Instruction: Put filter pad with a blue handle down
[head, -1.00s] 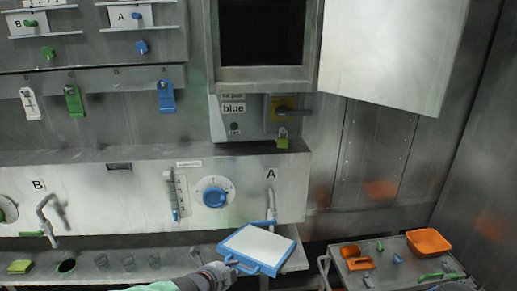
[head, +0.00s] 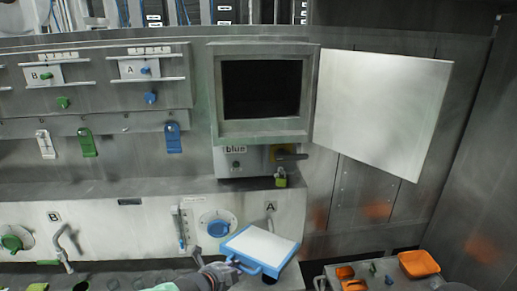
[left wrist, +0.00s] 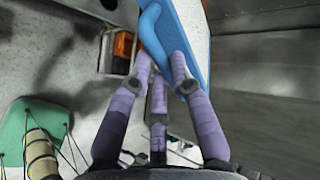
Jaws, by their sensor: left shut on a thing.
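The filter pad (head: 262,246) is a white slab with a blue frame and a blue handle. It is held flat and tilted a little, in front of the lower panel below the label A. My left gripper (head: 232,268) is shut on the blue handle at the pad's lower left side. In the left wrist view the fingers (left wrist: 165,65) close on the blue handle (left wrist: 155,30), and the pad rises at the upper right. My right gripper is not in view.
An open metal box (head: 262,90) with a dark inside stands above, its door (head: 385,110) swung right. A blue dial (head: 217,228) and a tap are behind the pad. A cart with an orange tray (head: 418,263) is at the lower right.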

